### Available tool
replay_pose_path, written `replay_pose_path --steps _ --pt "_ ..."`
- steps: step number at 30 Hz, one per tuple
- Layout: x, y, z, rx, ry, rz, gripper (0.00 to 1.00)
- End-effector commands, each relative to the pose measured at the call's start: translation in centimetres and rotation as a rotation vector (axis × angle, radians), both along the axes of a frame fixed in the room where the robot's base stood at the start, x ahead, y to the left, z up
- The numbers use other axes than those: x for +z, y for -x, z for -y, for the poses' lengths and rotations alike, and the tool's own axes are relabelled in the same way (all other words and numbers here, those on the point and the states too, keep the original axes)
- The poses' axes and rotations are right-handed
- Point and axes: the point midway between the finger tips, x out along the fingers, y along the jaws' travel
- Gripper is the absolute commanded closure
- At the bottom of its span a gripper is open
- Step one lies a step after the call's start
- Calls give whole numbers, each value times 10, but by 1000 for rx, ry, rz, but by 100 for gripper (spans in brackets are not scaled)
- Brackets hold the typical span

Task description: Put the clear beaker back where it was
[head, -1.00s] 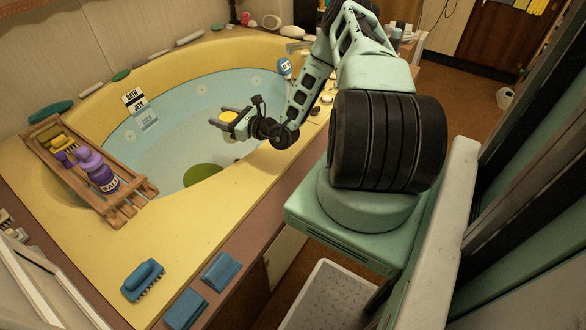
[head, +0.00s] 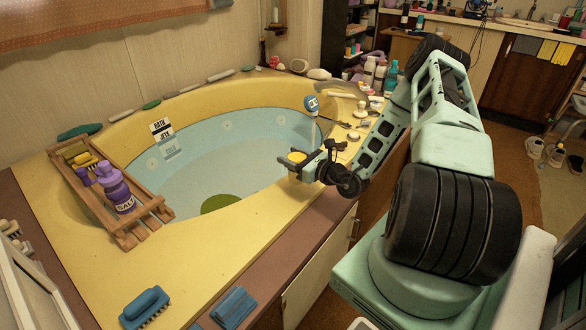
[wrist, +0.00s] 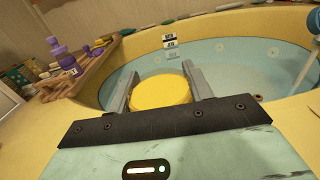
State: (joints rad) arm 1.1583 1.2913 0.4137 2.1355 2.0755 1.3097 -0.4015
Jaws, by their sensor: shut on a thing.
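My gripper (head: 297,166) is shut on a round, yellow-topped thing (head: 298,157), above the near right rim of the corner tub (head: 232,252). In the wrist view the yellow top (wrist: 161,92) sits between the two grey fingers of my gripper (wrist: 160,82). It looks about level. Its sides are mostly hidden by my gripper, so I cannot make out clear walls or be sure that it is the beaker. I can pick out no other clear beaker in either view.
A wooden rack (head: 152,212) with a purple bottle (head: 118,190) spans the tub's left end. A blue brush (head: 145,306) and folded blue cloth (head: 234,307) lie in front. A blue-headed tap-like piece (head: 311,103) and several bottles (head: 375,72) stand behind my gripper. The near yellow deck is largely bare.

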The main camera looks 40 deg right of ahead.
Motion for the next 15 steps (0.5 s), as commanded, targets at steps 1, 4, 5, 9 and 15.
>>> replay_pose_path --steps 1,4,5,9,15 --pt "-9 0 -1 1 -2 -1 77" --pt "-25 0 -1 0 -2 -1 77" --pt "-28 0 0 0 -1 0 77" --pt "-31 0 0 0 0 0 77" --pt "-31 0 0 0 0 0 77"
